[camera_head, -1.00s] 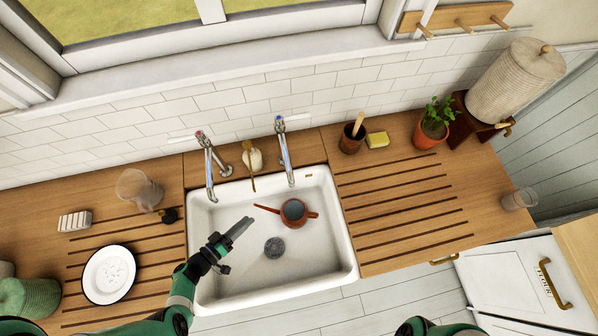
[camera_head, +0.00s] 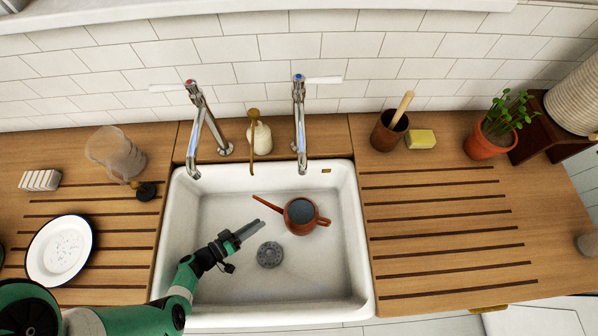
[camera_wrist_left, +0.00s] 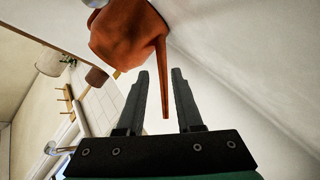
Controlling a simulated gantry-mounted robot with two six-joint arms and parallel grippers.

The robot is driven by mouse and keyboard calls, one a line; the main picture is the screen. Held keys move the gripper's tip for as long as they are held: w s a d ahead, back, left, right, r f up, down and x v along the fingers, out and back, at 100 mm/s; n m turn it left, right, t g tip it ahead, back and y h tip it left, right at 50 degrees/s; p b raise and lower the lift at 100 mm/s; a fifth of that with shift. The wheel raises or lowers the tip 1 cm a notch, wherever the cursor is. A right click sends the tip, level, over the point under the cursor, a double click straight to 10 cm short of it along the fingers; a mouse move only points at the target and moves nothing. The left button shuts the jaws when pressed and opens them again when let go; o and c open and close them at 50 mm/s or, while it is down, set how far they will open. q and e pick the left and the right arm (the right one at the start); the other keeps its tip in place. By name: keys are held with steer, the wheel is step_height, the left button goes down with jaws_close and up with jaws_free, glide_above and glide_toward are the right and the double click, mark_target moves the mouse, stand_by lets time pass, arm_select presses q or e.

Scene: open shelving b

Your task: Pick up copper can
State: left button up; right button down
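The copper can (camera_head: 301,228) is a reddish-brown watering can with a dark opening, a long thin spout pointing left and a handle on its right. It stands in the white sink (camera_head: 345,260). My left gripper (camera_head: 252,229) is open and empty over the sink, left of the can and below its spout in the head view. In the left wrist view, the can (camera_wrist_left: 128,35) is beyond the open fingers (camera_wrist_left: 160,72). Its spout lines up with the gap between them; I cannot tell whether it is inside the gap. My right gripper is out of view.
Two taps (camera_head: 299,120) rise behind the sink, with a soap bottle (camera_head: 259,136) between them. A round dark drain (camera_head: 270,255) lies near the gripper. A plate (camera_head: 60,250) and glass jug (camera_head: 115,152) stand left.

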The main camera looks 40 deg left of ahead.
arm_select(q)
steer(key=shift+b+x, duration=0.45)
steer(key=shift+x, duration=0.7)
steer(key=shift+w+f+b, duration=0.1)
steer(key=shift+w+b, duration=0.2)
steer(key=shift+w, duration=0.1)
steer(key=x, duration=0.1)
steer(key=b+x, duration=0.1)
steer(key=x, duration=0.1)
steer(key=b+x, duration=0.1)
steer(key=shift+w+a, duration=0.15)
steer(key=shift+w, duration=0.15)
jaws_close()
